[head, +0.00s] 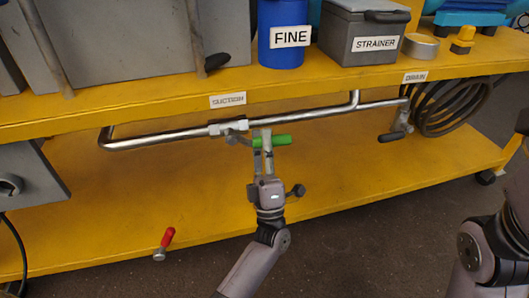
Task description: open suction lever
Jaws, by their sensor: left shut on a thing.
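The suction lever has a green grip (281,141) and a short metal arm that joins the valve (228,127) on the metal pipe, below the label reading SUCTION (228,100). The lever points right, roughly along the pipe. My left gripper (262,138) reaches up from below and is shut on the lever near the left end of the green grip. Its fingers hide part of the lever. The lower part of my right arm shows at the right edge, but its gripper is out of view.
A drain valve with a black lever (391,137) hangs at the pipe's right end, beside coiled dark hose (450,105). The yellow upper shelf (160,105) holds a blue FINE vessel (283,35) and a grey STRAINER box (362,35). A red-handled lever (167,238) stands low left.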

